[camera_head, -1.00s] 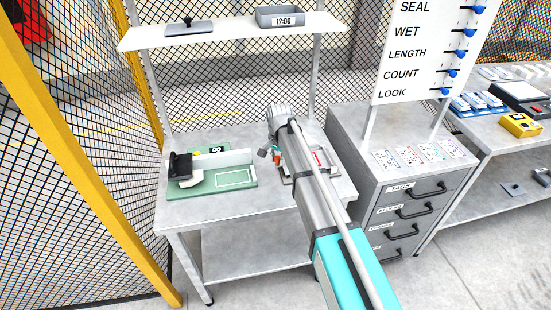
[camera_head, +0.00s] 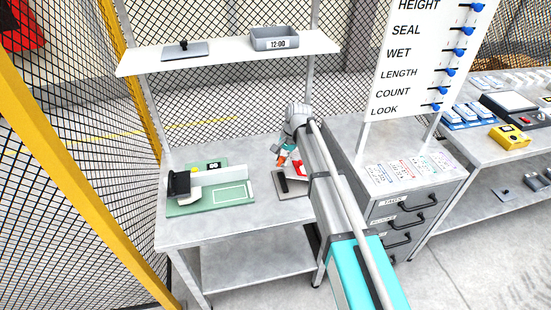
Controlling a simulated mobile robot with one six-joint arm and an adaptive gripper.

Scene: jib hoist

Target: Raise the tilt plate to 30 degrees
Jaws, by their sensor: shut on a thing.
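The tilt plate (camera_head: 293,190) seems to be the small grey piece on the right of the near table, with a dark bar on it. It is partly hidden by my arm, and its angle cannot be read. A red and white part (camera_head: 299,168) shows at its back. My gripper (camera_head: 283,160), with orange and teal at its end, is small in view just above and behind the dark bar. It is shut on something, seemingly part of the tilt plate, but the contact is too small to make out.
A green base (camera_head: 235,194) with a black block (camera_head: 180,185) stands on the left of the table (camera_head: 215,228). A shelf (camera_head: 225,52) above holds a flat plate (camera_head: 184,50) and a grey bin (camera_head: 275,38). A drawer cabinet (camera_head: 400,200) stands close on the right. Mesh fencing is at left.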

